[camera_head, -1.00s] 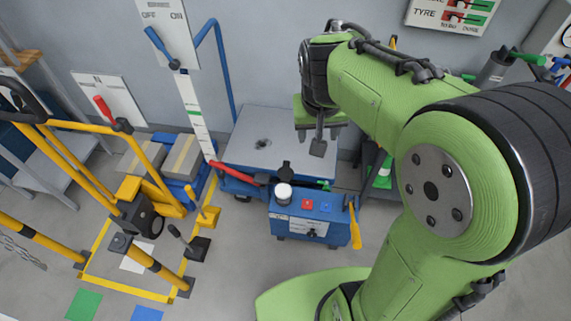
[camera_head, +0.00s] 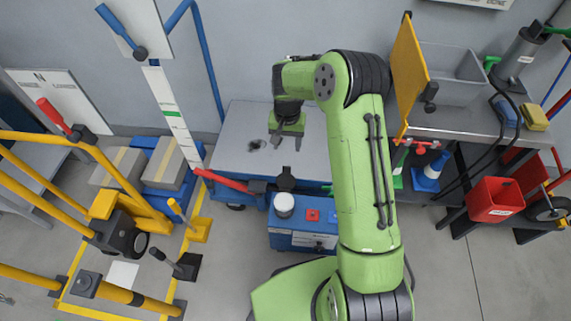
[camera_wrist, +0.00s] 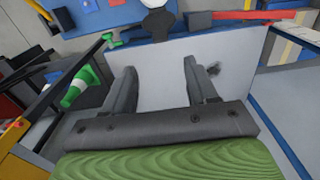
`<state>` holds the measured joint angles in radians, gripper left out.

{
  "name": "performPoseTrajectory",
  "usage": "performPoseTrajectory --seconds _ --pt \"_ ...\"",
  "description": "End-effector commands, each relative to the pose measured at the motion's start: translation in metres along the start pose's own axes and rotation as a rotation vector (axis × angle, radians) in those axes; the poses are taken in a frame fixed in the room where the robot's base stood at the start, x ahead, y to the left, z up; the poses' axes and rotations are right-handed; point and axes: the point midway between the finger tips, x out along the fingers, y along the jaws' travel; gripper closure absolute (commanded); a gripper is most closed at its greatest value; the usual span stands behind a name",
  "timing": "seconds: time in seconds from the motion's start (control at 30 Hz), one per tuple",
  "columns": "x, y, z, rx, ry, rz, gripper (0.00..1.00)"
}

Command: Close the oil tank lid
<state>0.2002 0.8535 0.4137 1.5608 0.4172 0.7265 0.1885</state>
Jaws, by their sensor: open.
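The blue oil tank unit (camera_head: 290,240) stands on the floor at centre, in front of the grey lift platform. A round white filler (camera_head: 284,203) sits on its top. A dark lid (camera_head: 287,179) stands up just behind the filler, apparently open; in the wrist view the lid (camera_wrist: 158,22) shows at the top, with the white filler (camera_wrist: 153,3) at the frame edge. My gripper (camera_head: 287,143) is open and empty, over the platform and behind the lid, touching nothing I can see. Its two fingers (camera_wrist: 163,85) are spread in the wrist view.
The grey platform (camera_head: 235,155) lies below my gripper. A red lever (camera_head: 225,180) juts left of the lid. A white panel with a blue lever (camera_head: 120,28) hangs behind. Yellow rails stand left; a bench (camera_head: 440,122) with an orange plate (camera_head: 405,70) stands right.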

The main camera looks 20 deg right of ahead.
Motion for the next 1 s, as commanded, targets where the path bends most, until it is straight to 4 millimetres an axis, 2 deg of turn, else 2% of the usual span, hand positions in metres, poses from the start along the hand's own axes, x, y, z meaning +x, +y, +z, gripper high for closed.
performPoseTrajectory --seconds 0.03,0.1,0.3,0.43,0.6,0.83,1.0 --pt "0.019 0.001 0.001 0.0 -0.004 0.001 0.43" --pt "0.037 0.0 0.001 0.0 -0.004 0.001 0.43" --pt "0.087 0.0 0.001 -0.001 -0.005 0.0 0.43" --pt "0.111 0.0 0.001 0.0 -0.002 0.001 0.43" --pt "0.124 0.0 0.0 0.0 0.0 -0.001 0.43" --pt "0.124 0.0 0.0 -0.001 0.001 0.0 0.43" --pt "0.124 0.0 0.0 -0.001 0.0 0.0 0.67"
